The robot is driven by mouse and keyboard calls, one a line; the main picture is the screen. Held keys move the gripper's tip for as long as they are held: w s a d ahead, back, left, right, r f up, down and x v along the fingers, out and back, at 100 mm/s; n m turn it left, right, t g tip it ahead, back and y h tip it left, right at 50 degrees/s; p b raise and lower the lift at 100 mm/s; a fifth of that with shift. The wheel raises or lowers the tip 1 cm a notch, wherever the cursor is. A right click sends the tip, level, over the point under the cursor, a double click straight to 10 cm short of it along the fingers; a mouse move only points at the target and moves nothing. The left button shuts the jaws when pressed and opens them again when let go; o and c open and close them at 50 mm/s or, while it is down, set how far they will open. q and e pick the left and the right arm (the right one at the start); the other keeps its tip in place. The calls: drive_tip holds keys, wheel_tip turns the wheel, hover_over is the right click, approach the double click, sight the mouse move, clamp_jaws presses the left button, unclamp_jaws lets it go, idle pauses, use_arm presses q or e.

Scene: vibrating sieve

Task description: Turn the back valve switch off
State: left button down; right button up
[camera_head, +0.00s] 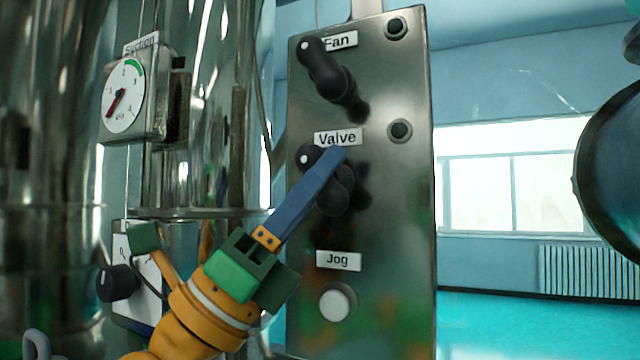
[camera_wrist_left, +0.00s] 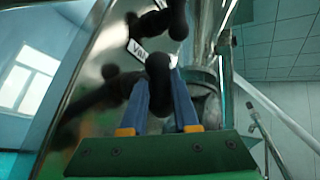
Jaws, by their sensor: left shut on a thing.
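The black valve switch (camera_head: 308,158) sits below the "Valve" label on the upright metal panel (camera_head: 405,230). Its white-dotted end points to the upper left, and its body runs down to the right. My left gripper (camera_head: 338,158) reaches up from the lower left with its blue fingers at the switch, hiding part of it. In the left wrist view the black switch knob (camera_wrist_left: 159,70) is between the two blue fingers, which are shut on it. My right gripper is not in view.
The black fan switch (camera_head: 328,72) is above the valve switch, and the white Jog button (camera_head: 337,303) is below. A suction gauge (camera_head: 124,98) and shiny metal cylinders stand to the left. A black knob (camera_head: 116,283) is at the lower left.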

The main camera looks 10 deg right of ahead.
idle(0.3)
use_arm(q)
drive_tip(key=c, duration=0.7)
unclamp_jaws()
drive_tip(key=b+v, duration=0.3)
drive_tip(key=v, duration=0.4)
drive_tip(key=shift+a+f+b, duration=0.1)
drive_tip(key=shift+b, duration=0.3)
